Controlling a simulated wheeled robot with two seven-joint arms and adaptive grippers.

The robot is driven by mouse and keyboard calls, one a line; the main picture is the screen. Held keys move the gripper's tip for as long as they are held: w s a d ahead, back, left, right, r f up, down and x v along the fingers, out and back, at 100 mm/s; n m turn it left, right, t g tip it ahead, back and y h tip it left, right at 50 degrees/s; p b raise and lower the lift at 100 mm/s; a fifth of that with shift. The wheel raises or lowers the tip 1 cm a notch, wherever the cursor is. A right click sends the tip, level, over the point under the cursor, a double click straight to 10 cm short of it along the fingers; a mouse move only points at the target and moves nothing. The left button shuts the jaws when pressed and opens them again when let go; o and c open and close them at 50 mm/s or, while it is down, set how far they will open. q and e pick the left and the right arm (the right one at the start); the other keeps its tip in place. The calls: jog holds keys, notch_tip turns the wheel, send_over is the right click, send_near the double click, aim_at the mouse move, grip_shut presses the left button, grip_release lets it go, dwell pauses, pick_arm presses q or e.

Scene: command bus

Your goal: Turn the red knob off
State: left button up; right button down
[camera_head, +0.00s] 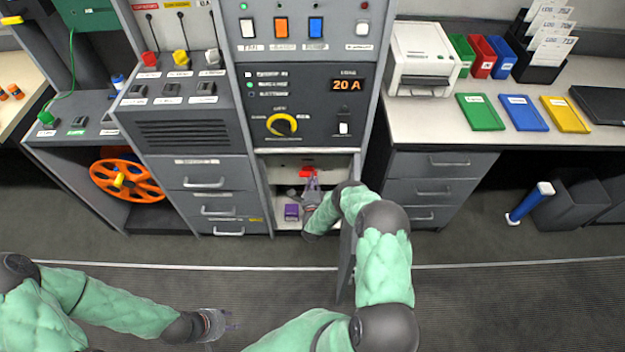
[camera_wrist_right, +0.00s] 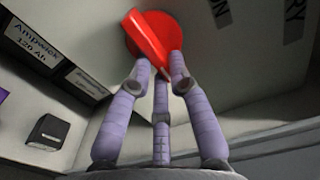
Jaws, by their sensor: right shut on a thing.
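The red knob (camera_head: 306,172) is on a panel inside the open lower bay of the central grey console. In the right wrist view the knob (camera_wrist_right: 152,35) is a red disc with a raised bar handle that slants from upper left to lower right. My right gripper (camera_head: 312,180) reaches into the bay. In the wrist view its fingers (camera_wrist_right: 161,72) are closed around the lower end of the bar. Lettering beside the knob is partly cut off. My left gripper (camera_head: 230,322) is low at the left, away from the console; its fingers look apart, with nothing between them.
A purple block (camera_head: 291,212) stands on the bay floor left of my right gripper. A yellow knob (camera_head: 282,125) and a display reading 20 A (camera_head: 347,85) are above the bay. Drawers flank it. The floor in front is clear.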

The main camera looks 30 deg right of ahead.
dwell(0.3)
jog(key=c, duration=1.1)
grip_release()
jog(key=shift+f, duration=0.1)
jog(key=shift+c, duration=0.2)
jog(key=v, duration=1.2)
